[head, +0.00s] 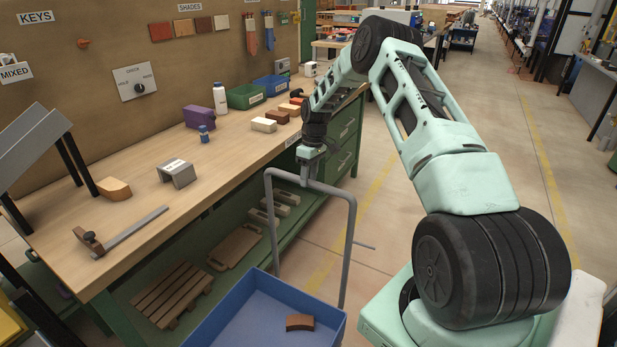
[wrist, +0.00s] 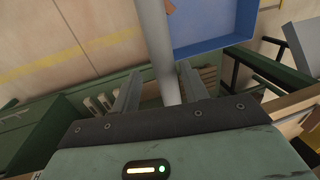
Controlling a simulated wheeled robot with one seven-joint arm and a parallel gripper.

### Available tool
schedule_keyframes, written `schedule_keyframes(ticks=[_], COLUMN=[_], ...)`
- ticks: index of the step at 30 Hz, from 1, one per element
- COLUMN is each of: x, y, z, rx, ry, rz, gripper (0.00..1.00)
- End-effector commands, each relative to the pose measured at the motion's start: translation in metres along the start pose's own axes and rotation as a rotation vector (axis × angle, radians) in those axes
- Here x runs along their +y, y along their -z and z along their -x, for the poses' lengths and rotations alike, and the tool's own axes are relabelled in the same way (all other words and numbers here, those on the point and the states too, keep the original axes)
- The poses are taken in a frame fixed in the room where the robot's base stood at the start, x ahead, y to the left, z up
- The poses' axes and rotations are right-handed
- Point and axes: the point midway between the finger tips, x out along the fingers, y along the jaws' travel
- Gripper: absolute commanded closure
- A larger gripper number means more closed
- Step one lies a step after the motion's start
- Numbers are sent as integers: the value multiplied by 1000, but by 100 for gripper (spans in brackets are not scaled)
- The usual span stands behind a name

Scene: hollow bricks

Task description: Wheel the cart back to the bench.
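The cart is a blue tray (head: 262,318) with a tall grey tube handle (head: 345,250), in front of the bench at the bottom of the head view. A brown brick (head: 299,323) lies in the tray. My gripper (head: 309,176) is at the handle's top bar. In the wrist view the grey bar (wrist: 157,45) passes between the two spread fingers (wrist: 159,80), with a gap visible on the left side. The tray's corner (wrist: 215,40) shows at the upper right there. The bench (head: 225,165) has a wooden top and a green frame. The cart's wheels are hidden.
The bench top holds a grey channel piece (head: 177,173), a purple block (head: 198,119), a white bottle (head: 220,98), green and blue bins and several bricks. Pallets and boards lie on the lower shelf. Open floor (head: 400,235) with yellow lines lies right of the handle.

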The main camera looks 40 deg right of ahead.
Motion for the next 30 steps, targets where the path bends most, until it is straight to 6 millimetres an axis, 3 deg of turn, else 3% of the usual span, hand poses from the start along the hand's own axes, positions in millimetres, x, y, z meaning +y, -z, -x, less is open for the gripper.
schedule_keyframes(ticks=[6, 11, 24, 30], x=[-1, -1, 0, 0], y=[0, 0, 1, 1], z=[2, 21, 121, 156], rx=[-2, -1, 2, 1], ry=[3, 1, -2, 0], rz=[1, 1, 0, 1], gripper=[56, 56, 56, 56])
